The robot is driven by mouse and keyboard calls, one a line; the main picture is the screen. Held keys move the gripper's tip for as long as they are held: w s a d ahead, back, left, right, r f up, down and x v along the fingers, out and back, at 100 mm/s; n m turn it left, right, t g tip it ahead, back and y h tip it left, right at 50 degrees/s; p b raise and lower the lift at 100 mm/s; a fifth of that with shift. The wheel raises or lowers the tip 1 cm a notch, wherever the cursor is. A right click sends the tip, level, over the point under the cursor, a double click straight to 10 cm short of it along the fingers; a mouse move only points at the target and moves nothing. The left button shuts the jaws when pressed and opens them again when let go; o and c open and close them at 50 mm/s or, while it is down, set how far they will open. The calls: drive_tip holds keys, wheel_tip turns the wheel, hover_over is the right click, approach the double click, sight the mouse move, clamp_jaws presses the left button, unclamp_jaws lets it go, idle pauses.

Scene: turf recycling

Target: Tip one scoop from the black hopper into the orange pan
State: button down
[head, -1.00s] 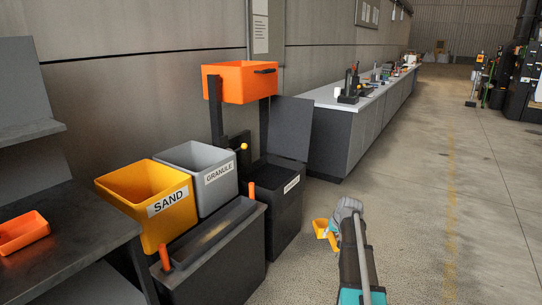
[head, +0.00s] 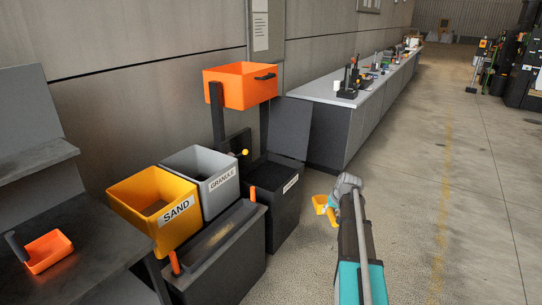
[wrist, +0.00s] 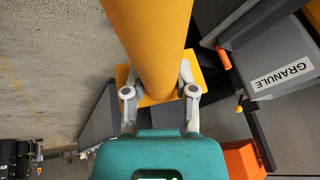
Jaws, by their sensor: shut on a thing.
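My gripper (head: 346,184) is shut on the yellow scoop (head: 321,205), held out over the floor to the right of the black hopper. In the wrist view the fingers (wrist: 160,94) close on both sides of the scoop's thick yellow handle (wrist: 150,40). The scoop's inside is too small to judge. The black hopper (head: 285,220) stands with its lid (head: 290,128) raised and dark material inside. An orange box-like pan (head: 238,92) with a dark handle sits on a black stand above and behind the hopper. A smaller orange tray (head: 50,255) lies on the left bench.
A yellow SAND bin (head: 160,220) and a grey GRANULE bin (head: 205,187) stand left of the hopper. A dark box (head: 225,265) with orange handles stands in front. A long counter (head: 340,100) runs behind.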

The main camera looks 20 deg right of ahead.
wheel_tip(320, 180, up, 10)
drive_tip(key=p, duration=0.8)
drive_tip(key=shift+f, duration=0.15)
drive_tip(key=shift+s, duration=0.15)
